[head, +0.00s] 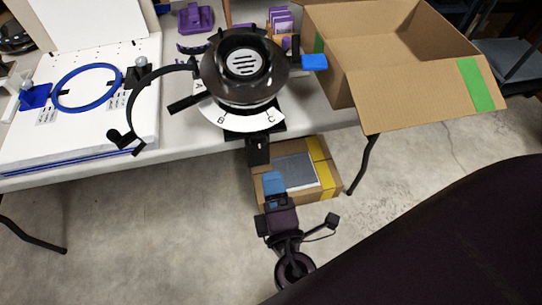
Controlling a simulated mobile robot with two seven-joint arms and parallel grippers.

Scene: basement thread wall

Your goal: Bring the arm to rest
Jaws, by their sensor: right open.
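My right gripper (275,190) is in the lower middle of the head view, in front of the table's front edge. It is dark with a blue part at its front end, and it points away from me towards the table. It is open, and I see nothing held in it. In the picture it overlaps a cardboard box on the floor; I see no contact with anything. The gap between its fingers is hard to make out from this angle. My left gripper is not in view.
A white table (200,146) bears a dial device (245,75) lettered B and C, a blue hoop (88,87) on a white board, and an open carton (400,100) at right. A cardboard box (328,178) lies below. The floor (150,235) at left is clear.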

